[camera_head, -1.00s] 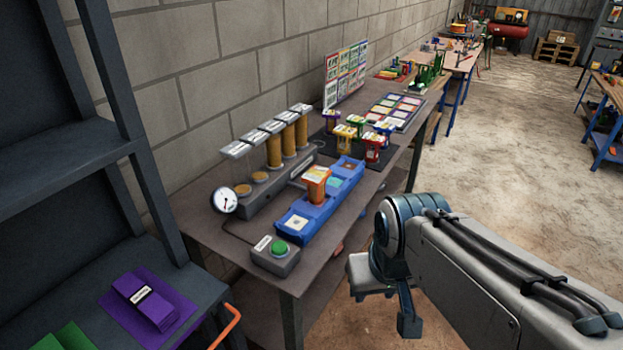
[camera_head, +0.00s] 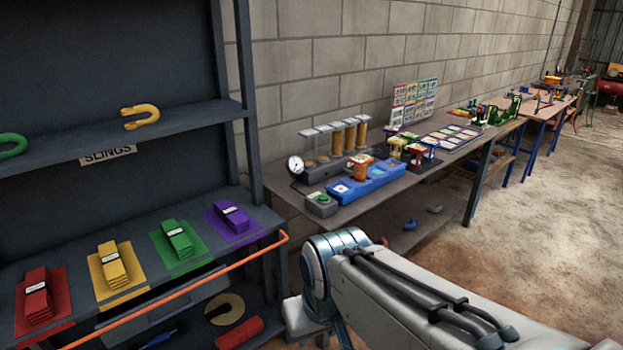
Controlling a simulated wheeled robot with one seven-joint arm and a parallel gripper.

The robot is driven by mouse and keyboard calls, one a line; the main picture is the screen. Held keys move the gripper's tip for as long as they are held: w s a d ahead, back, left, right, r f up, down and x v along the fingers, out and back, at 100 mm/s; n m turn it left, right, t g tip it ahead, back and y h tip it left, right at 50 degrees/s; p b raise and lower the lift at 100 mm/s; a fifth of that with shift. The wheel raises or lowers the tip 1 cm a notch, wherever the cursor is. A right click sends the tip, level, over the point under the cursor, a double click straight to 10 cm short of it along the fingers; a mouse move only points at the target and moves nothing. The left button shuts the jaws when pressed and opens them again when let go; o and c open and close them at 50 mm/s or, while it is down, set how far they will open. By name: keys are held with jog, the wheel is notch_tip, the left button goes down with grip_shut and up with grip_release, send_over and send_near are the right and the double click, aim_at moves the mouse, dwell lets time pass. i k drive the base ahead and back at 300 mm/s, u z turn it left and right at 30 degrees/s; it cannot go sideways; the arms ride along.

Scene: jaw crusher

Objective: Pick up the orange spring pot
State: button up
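An orange pot with a pale top (camera_head: 361,169) stands upright in a long blue tray (camera_head: 387,181) on the grey bench along the wall. It is small at this distance, and I cannot read its label. My arm reaches in from the lower right, well in front of the bench. Its blue-grey joint is at the bottom middle. My gripper's fingers do not show, so I see nothing held. The pot is apart from my arm.
A dark shelf rack (camera_head: 176,82) with coloured slings and an orange front rail (camera_head: 200,284) stands at left. The floor at right is clear.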

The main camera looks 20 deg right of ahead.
aim_at(360, 162)
jog(key=z, duration=0.55)
jog(key=i, duration=0.35)
jog(key=z, duration=1.2)
jog(key=i, duration=1.75)
jog(key=u, duration=1.15)
jog(key=i, duration=0.55)
jog(key=u, duration=0.65)
